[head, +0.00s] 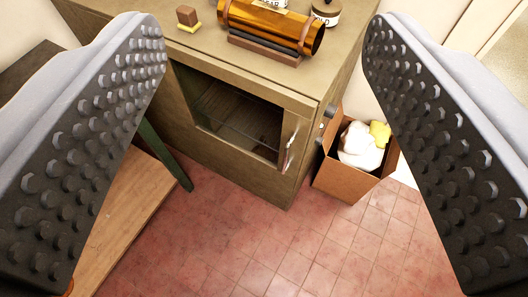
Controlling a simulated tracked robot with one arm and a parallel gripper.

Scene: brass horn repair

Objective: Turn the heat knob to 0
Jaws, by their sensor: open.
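A brown oven-like cabinet (240,185) with a dark window in its front stands ahead of my gripper. A small grey round knob (330,111) sticks out from its right side face, near the top. It is seen nearly edge-on, so its setting and any marks cannot be read. A smaller part below it is too small to identify. My gripper (265,50) is open and empty, its two studded black pads wide apart at the left and right of the picture. The knob lies beyond the pads, left of the right pad, and neither touches it.
A cardboard box (345,182) with white and yellow cloths stands beside the cabinet, below the knob. On the cabinet top are an amber cylinder (270,25), a jar (326,12) and a small brown-yellow block (188,18). Red tiled floor (250,245) is clear in front.

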